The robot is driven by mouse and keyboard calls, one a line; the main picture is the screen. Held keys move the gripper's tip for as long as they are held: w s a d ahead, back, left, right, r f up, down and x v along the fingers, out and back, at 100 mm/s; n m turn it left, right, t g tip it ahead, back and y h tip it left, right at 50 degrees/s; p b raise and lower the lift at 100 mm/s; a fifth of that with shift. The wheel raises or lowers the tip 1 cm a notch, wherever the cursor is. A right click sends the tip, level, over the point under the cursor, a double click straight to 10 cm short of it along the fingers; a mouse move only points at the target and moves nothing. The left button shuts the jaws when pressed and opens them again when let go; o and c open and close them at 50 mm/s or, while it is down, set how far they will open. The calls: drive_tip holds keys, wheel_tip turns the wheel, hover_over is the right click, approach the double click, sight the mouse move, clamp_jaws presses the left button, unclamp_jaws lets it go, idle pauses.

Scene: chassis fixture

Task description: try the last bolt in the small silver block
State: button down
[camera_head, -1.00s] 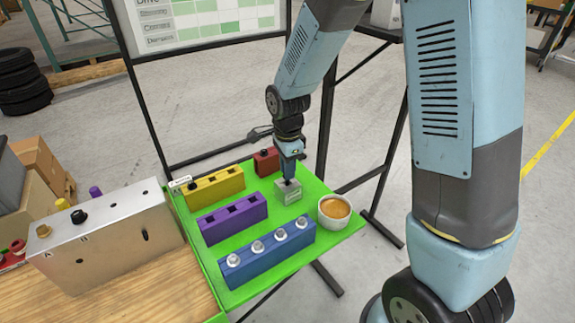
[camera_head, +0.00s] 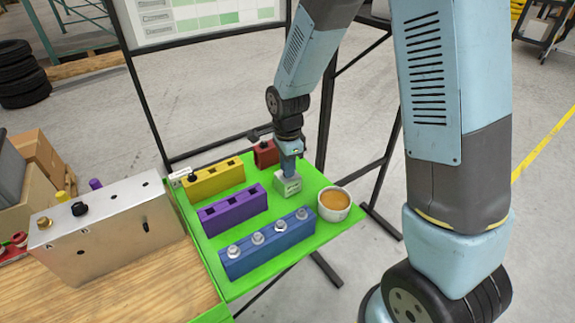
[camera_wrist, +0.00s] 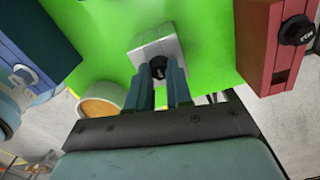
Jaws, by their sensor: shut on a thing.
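The small silver block (camera_head: 287,187) stands on the green board, between the purple block and the bowl. My gripper (camera_head: 288,174) points straight down right over it. In the wrist view my gripper (camera_wrist: 161,76) is shut on a black bolt (camera_wrist: 158,67), with one finger on each side of its head. The bolt is over the top of the silver block (camera_wrist: 154,48). The fingers hide its lower part, so I cannot tell how deep it sits in the hole.
The green board (camera_head: 245,282) also holds a blue block (camera_head: 268,253) with silver bolts, a purple block (camera_head: 232,212) with open holes, a yellow block (camera_head: 214,183), a red block (camera_head: 266,155) and a bowl (camera_head: 334,205). A large silver box (camera_head: 110,240) stands left.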

drive_tip(key=c, duration=0.9)
unclamp_jaws()
drive_tip(key=shift+c, duration=0.2)
drive_tip(key=shift+r, duration=3)
